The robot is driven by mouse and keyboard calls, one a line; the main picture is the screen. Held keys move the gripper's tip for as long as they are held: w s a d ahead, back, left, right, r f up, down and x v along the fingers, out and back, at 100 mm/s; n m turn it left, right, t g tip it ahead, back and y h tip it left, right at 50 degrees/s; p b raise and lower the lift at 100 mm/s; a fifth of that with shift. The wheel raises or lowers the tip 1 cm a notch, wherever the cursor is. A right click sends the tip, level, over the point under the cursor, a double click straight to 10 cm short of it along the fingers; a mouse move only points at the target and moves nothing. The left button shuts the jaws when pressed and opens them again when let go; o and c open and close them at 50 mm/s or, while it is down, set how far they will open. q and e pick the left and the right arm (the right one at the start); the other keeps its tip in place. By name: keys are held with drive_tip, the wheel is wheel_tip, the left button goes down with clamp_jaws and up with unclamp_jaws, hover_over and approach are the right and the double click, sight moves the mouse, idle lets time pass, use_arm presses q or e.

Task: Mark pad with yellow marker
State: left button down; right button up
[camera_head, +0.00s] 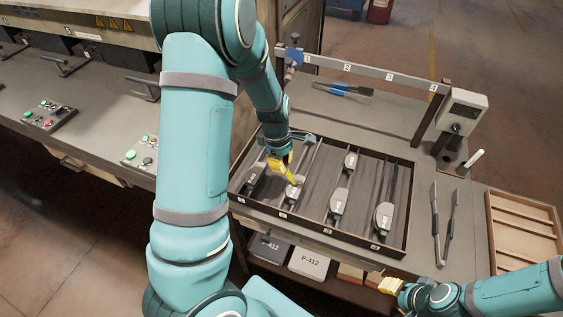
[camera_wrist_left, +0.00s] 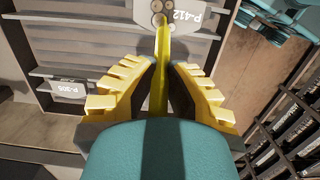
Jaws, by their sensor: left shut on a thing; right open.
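My left gripper (camera_head: 281,165) is over the tray (camera_head: 325,239), toward its left side. It is shut on the yellow marker (camera_head: 292,175), which also shows between the yellow fingers in the left wrist view (camera_wrist_left: 161,70). The marker points down at a grey pad (camera_head: 291,194) in the second compartment from the left. In the left wrist view the marker's far end overlaps the pad labelled P-412 (camera_wrist_left: 185,17); I cannot tell whether it touches. Another pad, P-305 (camera_wrist_left: 70,90), lies to the left there. My right gripper (camera_head: 391,286) is open and empty near the front table edge.
Other pads (camera_head: 384,217) lie in the tray's compartments. Blue-handled brushes (camera_head: 345,89) lie behind it.

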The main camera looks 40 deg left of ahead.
use_arm(q)
drive_tip(key=shift+w+a+p, duration=0.25)
drive_tip(key=shift+w+p, duration=0.4)
drive_tip(key=shift+w, duration=0.3)
idle(0.8)
wheel_tip(320, 180, up, 7)
drive_tip(key=p, duration=0.6)
drive_tip(key=shift+p, duration=0.35)
idle(0.4)
idle(0.5)
